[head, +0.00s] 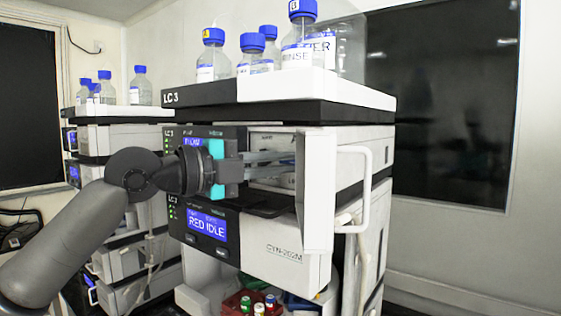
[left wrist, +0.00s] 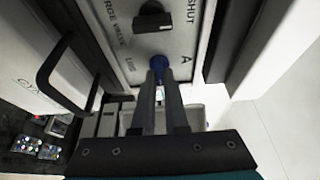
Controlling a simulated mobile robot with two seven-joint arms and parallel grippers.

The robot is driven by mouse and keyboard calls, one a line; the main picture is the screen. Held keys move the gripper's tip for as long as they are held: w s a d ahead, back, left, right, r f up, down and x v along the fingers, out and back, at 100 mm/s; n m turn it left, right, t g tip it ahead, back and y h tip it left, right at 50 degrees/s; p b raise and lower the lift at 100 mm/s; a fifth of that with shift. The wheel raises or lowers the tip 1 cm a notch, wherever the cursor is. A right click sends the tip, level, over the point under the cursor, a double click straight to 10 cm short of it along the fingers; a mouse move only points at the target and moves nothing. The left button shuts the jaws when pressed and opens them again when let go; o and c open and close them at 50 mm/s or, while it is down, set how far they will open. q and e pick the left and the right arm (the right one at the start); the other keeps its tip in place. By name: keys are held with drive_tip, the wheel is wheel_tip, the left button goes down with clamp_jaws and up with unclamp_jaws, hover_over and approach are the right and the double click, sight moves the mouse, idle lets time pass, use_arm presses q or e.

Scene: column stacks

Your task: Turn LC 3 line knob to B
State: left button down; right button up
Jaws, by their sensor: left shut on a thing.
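The LC 3 stack (head: 345,112) stands in the middle of the head view. My left gripper (head: 285,160) reaches in from the left, behind an open white door. No B is readable, and the fingers cover part of the knob. My right gripper is not in view.
The open door (head: 318,190) has a white handle (head: 362,190). Blue-capped bottles (head: 300,35) stand on top. A screen (head: 207,228) reads IDLE. A red tray (head: 240,302) holds small bottles below.

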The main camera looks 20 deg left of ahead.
use_arm(q)
drive_tip(key=c, duration=0.9)
unclamp_jaws()
drive_tip(key=shift+d, duration=0.1)
drive_tip(key=shift+c, duration=0.2)
drive_tip(key=b+v, duration=0.8)
drive_tip(key=v, duration=0.7)
